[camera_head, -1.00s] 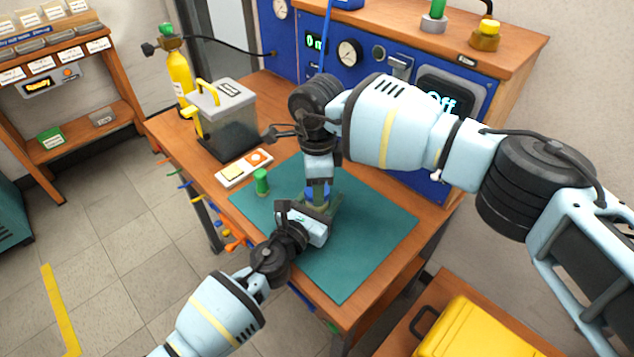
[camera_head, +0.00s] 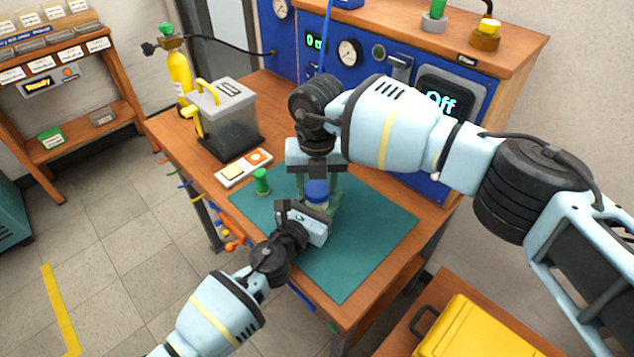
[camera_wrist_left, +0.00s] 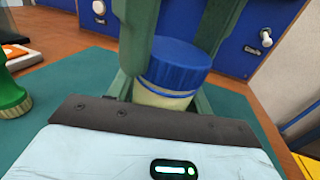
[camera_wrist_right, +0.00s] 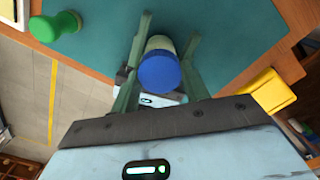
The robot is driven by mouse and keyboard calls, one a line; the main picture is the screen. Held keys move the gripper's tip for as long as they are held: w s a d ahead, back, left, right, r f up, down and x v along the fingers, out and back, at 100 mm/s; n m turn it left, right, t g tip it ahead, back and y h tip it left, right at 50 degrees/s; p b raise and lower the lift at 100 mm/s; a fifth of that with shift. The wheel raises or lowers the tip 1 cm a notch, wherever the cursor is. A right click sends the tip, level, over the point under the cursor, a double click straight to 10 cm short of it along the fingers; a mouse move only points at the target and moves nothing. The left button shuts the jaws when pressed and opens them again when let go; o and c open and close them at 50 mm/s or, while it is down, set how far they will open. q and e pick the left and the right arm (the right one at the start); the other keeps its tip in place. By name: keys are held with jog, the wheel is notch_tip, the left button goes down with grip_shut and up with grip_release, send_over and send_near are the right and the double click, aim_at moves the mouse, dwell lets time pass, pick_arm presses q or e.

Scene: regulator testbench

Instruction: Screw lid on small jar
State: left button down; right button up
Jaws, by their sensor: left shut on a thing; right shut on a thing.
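The small jar (camera_wrist_left: 162,97) is pale cream and upright, with a blue lid (camera_wrist_left: 178,66) on top. My left gripper (camera_head: 318,204) is shut on the jar from the side, low over the teal mat. My right gripper (camera_head: 317,184) points down from above, shut on the blue lid, with one finger on each side of it. The lid also shows between the right fingers in the right wrist view (camera_wrist_right: 158,72). Whether the lid's rim is fully down on the jar cannot be told.
The teal mat (camera_head: 370,235) lies on the wooden workbench. A green knobbed piece (camera_head: 261,182) stands at the mat's left edge. The mat's right side is clear.

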jog(key=m, duration=0.5)
jog(key=o, duration=1.2)
jog(key=shift+c, duration=0.2)
notch_tip(320, 180, up, 12)
pick_arm(q)
jog(key=c, duration=0.5)
grip_release()
